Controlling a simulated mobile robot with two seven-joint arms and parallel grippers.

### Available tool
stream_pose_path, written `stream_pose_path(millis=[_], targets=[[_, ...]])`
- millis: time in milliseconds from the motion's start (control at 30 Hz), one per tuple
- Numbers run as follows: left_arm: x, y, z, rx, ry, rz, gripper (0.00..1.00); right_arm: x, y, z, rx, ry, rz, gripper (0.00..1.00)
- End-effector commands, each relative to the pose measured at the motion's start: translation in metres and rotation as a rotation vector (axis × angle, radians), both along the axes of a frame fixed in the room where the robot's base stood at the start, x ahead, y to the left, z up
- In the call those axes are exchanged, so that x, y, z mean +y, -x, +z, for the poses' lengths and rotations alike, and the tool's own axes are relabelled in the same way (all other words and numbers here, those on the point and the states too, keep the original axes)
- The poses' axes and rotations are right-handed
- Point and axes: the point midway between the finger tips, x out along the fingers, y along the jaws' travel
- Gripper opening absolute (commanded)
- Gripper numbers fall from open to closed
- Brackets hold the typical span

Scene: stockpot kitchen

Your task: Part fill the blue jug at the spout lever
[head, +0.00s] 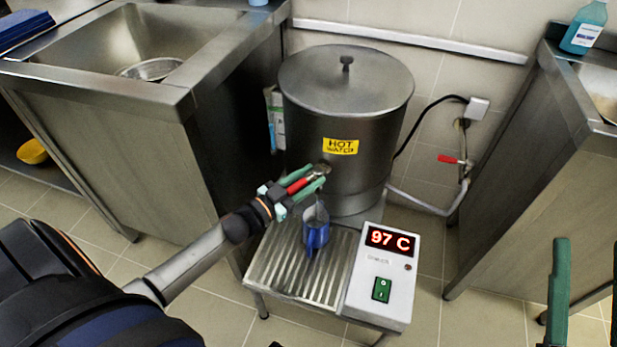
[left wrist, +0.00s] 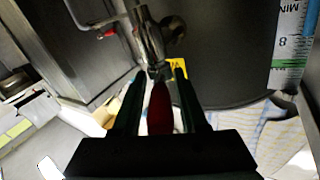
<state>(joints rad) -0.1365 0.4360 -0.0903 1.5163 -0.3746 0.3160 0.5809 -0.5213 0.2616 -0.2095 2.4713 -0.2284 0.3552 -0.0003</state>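The blue jug (head: 316,236) stands upright on the ribbed drip tray under the spout of the steel hot water urn (head: 345,120). I cannot make out a water stream or the level inside the jug. The red spout lever (head: 298,185) lies between the green fingers of my left gripper (head: 305,184). In the left wrist view the red lever (left wrist: 160,108) runs between the fingers with a gap on each side, so the gripper is open around it. The metal spout (left wrist: 150,40) is just ahead. My right gripper (head: 585,300) is open and empty at the lower right.
A control box (head: 385,270) reading 97 C with a green switch stands right of the drip tray (head: 285,262). A steel sink unit (head: 110,120) is at left, another counter (head: 530,190) at right. A red-handled valve (head: 450,159) and pipe are behind. Tiled floor is clear in front.

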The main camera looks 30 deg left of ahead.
Motion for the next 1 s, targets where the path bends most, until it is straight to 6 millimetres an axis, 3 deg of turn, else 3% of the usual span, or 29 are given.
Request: stream_pose_path(millis=[200,1000], targets=[[0.0005,0.0001,0.0002,0.000,0.000,0.001,0.00,0.0001,0.0000,-0.0001,0.001,0.000,0.000,0.50],[0.0010,0.0000,0.0003,-0.001,-0.003,0.001,0.00,-0.0001,-0.0006,-0.0007,0.003,0.001,-0.001,0.50]])
